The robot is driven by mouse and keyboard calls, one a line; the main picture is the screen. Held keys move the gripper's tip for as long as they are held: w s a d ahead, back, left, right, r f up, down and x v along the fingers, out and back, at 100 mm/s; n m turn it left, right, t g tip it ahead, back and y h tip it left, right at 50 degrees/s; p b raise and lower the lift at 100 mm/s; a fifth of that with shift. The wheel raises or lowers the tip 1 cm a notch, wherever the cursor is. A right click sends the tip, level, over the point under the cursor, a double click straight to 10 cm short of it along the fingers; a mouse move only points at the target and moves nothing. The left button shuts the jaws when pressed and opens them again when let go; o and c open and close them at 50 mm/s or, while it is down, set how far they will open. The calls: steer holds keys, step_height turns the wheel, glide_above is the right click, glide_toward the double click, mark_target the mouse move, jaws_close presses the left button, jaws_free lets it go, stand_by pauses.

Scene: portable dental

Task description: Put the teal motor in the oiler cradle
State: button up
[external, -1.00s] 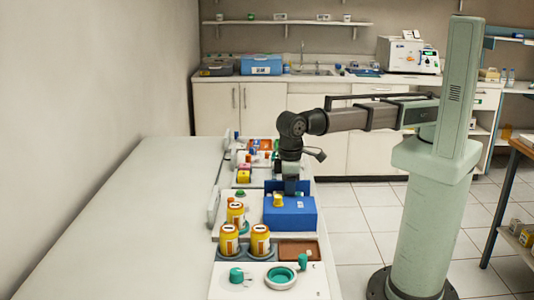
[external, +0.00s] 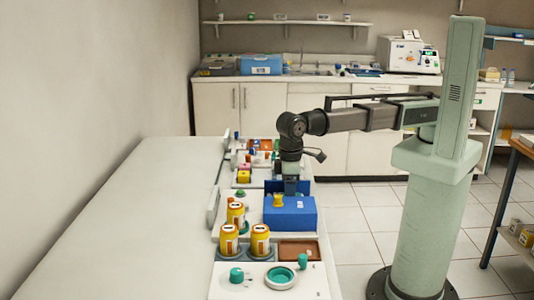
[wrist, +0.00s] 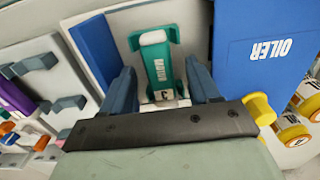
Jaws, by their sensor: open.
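The blue oiler unit (wrist: 262,35), marked OILER, is just right of the gripper. It also shows in the external view (external: 290,213), with my gripper (external: 291,186) low behind it. I cannot make out the motor in the external view, nor which part is the cradle.
A blue panel (wrist: 95,42) stands close left of the motor. A yellow knob (wrist: 260,108) sits by the oiler unit. Orange jars (external: 260,240) and a green ring dish (external: 281,277) are nearer the camera. The white table's left side (external: 130,220) is clear.

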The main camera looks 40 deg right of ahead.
steer(key=shift+r, duration=0.1)
step_height(320, 180, up, 14)
steer(key=shift+f, duration=0.2)
stand_by(0.4)
